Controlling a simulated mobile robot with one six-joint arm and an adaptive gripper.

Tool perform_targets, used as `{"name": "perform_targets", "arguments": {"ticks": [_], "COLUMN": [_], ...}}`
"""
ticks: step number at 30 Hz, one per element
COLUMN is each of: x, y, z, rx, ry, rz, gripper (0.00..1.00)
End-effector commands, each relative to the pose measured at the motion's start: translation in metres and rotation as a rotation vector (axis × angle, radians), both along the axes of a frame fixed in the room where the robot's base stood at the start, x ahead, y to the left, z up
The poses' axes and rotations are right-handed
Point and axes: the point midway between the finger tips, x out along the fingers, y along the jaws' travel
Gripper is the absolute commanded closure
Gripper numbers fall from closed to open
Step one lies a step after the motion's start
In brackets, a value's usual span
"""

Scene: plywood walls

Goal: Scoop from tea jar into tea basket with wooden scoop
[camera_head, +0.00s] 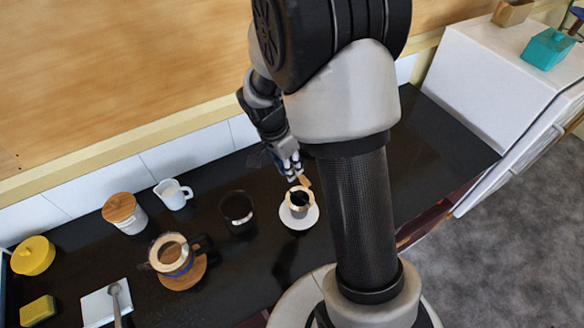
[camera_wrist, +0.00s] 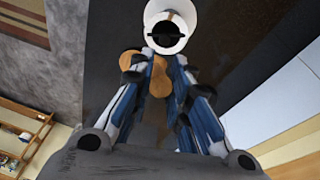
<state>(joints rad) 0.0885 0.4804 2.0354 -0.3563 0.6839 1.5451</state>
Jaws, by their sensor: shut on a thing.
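My gripper (camera_head: 291,168) is shut on the wooden scoop (camera_head: 304,181), just behind a cup-like vessel (camera_head: 300,213) with a tan rim and dark inside, on a white saucer (camera_head: 313,219). In the wrist view my gripper (camera_wrist: 162,62) has the tan scoop (camera_wrist: 158,80) between its fingers, partly hidden by them. The vessel (camera_wrist: 166,22) shows just beyond the fingertips, its opening dark with a bar across it. Whether the scoop touches it or carries tea, I cannot tell. A white jar (camera_head: 131,221) with a wooden lid stands at left. I cannot tell which vessels are the tea jar and basket.
A dark glass (camera_head: 238,212) stands left of the saucer. A glass pot (camera_head: 172,256) sits on a wooden coaster (camera_head: 188,279). A white pitcher (camera_head: 173,194) stands near the wall. A spoon (camera_head: 116,302) lies on a white square. The dark counter is clear at right.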

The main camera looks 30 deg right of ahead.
Motion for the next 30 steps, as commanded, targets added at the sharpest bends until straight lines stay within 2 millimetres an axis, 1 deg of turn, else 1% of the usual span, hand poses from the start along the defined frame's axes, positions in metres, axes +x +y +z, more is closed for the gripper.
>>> {"name": "perform_targets", "arguments": {"ticks": [1, 17, 30], "x": [0.001, 0.001, 0.000], "y": [0.003, 0.022, 0.041], "z": [-0.008, -0.018, -0.030], "rx": [-0.021, -0.272, -0.527], "ry": [-0.003, -0.014, -0.024], "rz": [0.006, 0.004, 0.004], "gripper": [1.00, 1.00, 1.00]}}
